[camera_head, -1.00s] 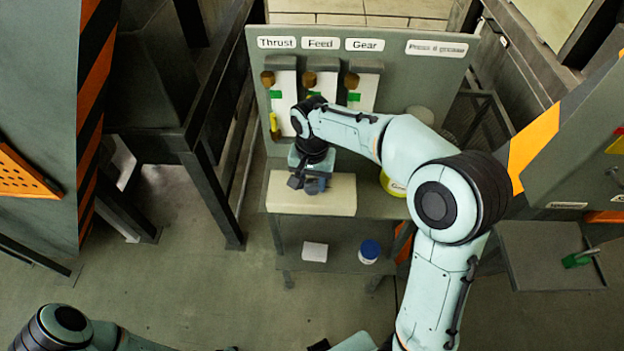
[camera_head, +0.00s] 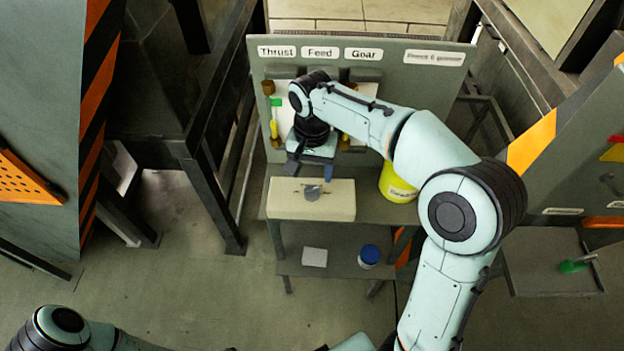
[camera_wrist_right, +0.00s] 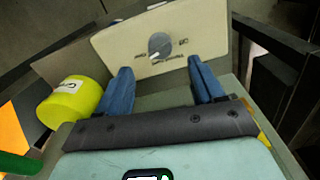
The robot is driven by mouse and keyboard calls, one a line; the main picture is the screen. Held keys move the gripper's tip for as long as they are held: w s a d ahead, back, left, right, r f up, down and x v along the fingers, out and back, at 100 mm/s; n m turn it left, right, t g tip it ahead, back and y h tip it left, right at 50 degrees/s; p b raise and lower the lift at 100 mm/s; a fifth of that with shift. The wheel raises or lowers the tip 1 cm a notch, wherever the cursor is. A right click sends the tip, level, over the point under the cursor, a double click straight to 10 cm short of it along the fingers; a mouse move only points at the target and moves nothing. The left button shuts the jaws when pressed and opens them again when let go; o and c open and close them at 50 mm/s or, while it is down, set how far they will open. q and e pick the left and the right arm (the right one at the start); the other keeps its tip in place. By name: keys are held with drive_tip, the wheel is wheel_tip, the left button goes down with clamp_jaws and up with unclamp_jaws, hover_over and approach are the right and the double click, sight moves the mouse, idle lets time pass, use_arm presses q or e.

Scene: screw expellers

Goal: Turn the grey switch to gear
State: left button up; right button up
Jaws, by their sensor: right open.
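The grey switch (camera_head: 312,193) is a round knob on the face of a cream box (camera_head: 342,205) on the bench. In the right wrist view the knob (camera_wrist_right: 160,45) has a white pointer mark at its lower left edge, and small labels around it are too blurred to read. My right gripper (camera_head: 311,171) is open and empty, just behind the knob in the head view and apart from it. In the right wrist view its blue fingers (camera_wrist_right: 160,68) stand wide to either side, with the knob ahead between them. My left gripper is out of view.
A grey panel (camera_head: 420,95) behind carries Thrust, Feed and Gear labels, with levers partly hidden by my right arm. A yellow container (camera_head: 397,185) stands right of the box. A blue-lidded jar (camera_head: 369,256) and a white block (camera_head: 314,257) lie on the lower shelf.

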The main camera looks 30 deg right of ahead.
sight(312, 188)
wheel_tip(312, 188, up, 6)
drive_tip(key=shift+r+p, duration=0.15)
drive_tip(key=shift+p, duration=0.25)
idle(0.3)
